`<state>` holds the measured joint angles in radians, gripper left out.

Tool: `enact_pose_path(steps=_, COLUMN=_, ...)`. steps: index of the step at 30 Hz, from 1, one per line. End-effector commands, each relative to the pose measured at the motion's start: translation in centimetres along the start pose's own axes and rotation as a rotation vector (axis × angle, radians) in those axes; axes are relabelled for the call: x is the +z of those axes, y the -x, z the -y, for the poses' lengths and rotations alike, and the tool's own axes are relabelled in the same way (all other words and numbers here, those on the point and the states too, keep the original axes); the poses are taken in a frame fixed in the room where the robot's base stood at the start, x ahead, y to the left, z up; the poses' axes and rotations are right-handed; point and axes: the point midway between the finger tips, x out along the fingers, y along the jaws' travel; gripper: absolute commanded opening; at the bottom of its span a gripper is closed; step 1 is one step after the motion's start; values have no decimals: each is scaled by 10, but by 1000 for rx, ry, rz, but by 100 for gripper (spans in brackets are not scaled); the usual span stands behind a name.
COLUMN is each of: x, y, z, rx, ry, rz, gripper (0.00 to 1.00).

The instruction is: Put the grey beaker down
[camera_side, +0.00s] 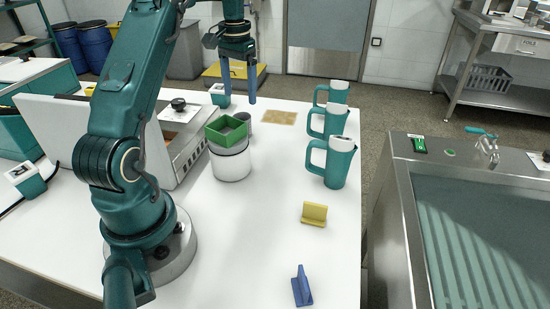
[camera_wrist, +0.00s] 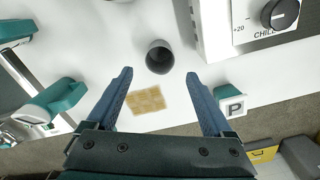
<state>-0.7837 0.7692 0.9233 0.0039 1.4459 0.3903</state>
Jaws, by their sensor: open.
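The grey beaker (camera_side: 243,117) stands upright on the white table, partly hidden behind the green-topped white vessel in the side view. In the wrist view the beaker (camera_wrist: 159,57) shows its dark open mouth, just beyond and between the fingertips. My gripper (camera_side: 239,98) is open and empty, its two blue fingers pointing down, with the tips a little above the beaker. In the wrist view the gripper (camera_wrist: 159,74) has its fingers spread to either side, apart from the beaker. A tan square mat (camera_side: 280,117) lies flat on the table beside the beaker, bare.
The white vessel with a green square top (camera_side: 230,160) stands close in front. Several teal-handled jugs (camera_side: 340,162) line the right edge. A yellow piece (camera_side: 314,214) and a blue piece (camera_side: 302,286) lie nearer. A machine with a knob (camera_side: 180,125) stands left.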

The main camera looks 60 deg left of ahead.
Motion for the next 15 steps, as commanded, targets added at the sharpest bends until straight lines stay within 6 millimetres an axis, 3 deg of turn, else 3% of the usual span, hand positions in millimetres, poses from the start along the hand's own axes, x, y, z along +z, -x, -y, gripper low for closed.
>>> enact_pose_path(steps=3, x=-1, y=14, z=0, rx=-1, ry=0, rz=-3, gripper=86)
enact_pose_path(steps=11, x=0, y=29, z=-1, rx=-1, ry=-2, rz=-2, gripper=86)
enact_pose_path(steps=15, x=3, y=43, z=-20, rx=-9, ry=-27, rz=-26, gripper=86)
